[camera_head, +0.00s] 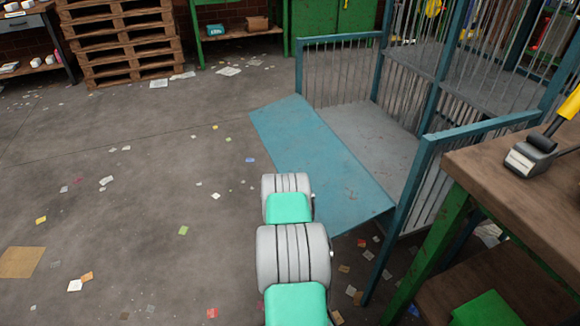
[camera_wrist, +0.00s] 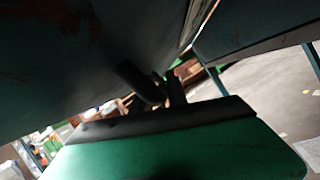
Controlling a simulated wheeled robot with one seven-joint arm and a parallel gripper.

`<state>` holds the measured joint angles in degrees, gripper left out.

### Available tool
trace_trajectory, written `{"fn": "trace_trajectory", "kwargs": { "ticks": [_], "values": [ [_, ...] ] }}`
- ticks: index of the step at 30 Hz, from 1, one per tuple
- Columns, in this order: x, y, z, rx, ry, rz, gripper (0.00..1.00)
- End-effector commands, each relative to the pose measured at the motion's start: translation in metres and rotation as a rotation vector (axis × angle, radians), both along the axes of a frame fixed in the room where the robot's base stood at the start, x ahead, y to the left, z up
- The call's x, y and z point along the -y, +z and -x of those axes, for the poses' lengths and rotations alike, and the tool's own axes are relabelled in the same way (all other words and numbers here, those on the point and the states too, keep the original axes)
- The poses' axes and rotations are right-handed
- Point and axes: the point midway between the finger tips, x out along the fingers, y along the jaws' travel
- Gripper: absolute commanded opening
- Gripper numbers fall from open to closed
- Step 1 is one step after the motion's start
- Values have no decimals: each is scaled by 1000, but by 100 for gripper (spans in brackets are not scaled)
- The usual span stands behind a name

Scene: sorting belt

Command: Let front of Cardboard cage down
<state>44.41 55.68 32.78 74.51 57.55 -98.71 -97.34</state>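The Cardboard cage (camera_head: 425,150) has a blue-teal frame with grey bars and stands at the right in the head view. Its front (camera_head: 325,155) is a flat blue panel folded down and outward to the left, lying low before the opening; whether its outer edge touches the floor is unclear. My grey and green arm reaches to the panel's near side. My gripper is hidden in the head view. In the wrist view my dark gripper (camera_wrist: 156,90) is close under a large dark surface, apparently the panel's underside. Its fingers are dark and blurred, and no held thing is clear.
A workbench (camera_head: 530,190) with a yellow-handled tool stands at the near right. Stacked pallets (camera_head: 115,40) and a green bench (camera_head: 240,35) stand at the back. The floor at left is open, with scattered paper scraps and a cardboard piece (camera_head: 20,262).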

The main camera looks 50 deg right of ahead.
Motion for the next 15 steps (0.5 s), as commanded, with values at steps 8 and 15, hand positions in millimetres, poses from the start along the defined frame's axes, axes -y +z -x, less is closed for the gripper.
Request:
{"fn": "trace_trajectory", "kwargs": {
  "ticks": [8,15],
  "values": [
    [-1,1,-1,1,5,2,23],
    [-2,0,1,0,4,1,23]
  ]
}}
